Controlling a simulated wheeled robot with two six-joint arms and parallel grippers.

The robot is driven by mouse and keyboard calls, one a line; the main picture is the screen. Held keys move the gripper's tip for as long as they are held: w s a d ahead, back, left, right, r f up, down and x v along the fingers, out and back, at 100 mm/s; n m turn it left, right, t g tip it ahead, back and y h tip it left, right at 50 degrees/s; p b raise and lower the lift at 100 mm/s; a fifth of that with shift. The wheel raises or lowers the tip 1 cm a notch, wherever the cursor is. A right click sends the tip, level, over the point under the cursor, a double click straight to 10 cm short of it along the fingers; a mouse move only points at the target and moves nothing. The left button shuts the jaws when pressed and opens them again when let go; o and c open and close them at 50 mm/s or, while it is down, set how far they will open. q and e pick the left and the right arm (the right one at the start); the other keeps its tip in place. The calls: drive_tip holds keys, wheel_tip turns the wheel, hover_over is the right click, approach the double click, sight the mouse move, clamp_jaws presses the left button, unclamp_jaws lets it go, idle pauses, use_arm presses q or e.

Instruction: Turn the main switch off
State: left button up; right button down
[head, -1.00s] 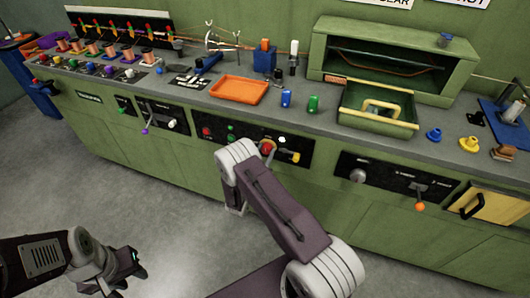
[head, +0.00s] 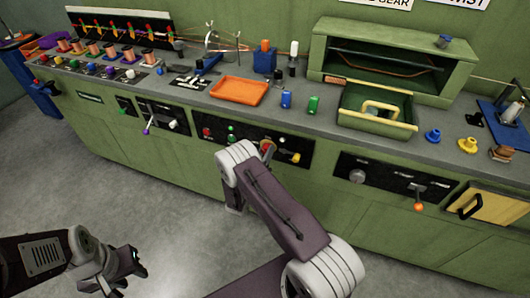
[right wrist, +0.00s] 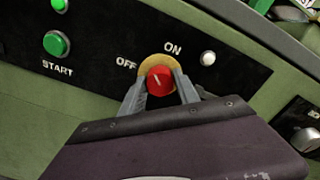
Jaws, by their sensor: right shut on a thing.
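The main switch is a red knob (right wrist: 160,80) on a yellow round plate, set in a black panel between the words OFF and ON. Its white line tilts up and slightly left, between the two words. My right gripper (right wrist: 160,90) is shut on the knob, one finger on each side. In the head view the knob (head: 266,146) is small and partly covered by my right gripper (head: 267,151). My left gripper (head: 134,264) hangs low at the left, away from the bench; its jaws are too small and dark to read.
A green START button (right wrist: 56,44) and a white lamp (right wrist: 208,58) flank the switch. An orange tray (head: 239,92) and blue and green pieces stand on the bench top above. To the right are a lever with an orange tip (head: 419,207) and a yellow door (head: 490,204). The floor is clear.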

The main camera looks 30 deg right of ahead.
drive_tip(key=shift+f+n+p, duration=0.1)
drive_tip(key=shift+n+p, duration=0.25)
drive_tip(key=shift+n, duration=3.85)
drive_tip(key=c, duration=0.9)
unclamp_jaws()
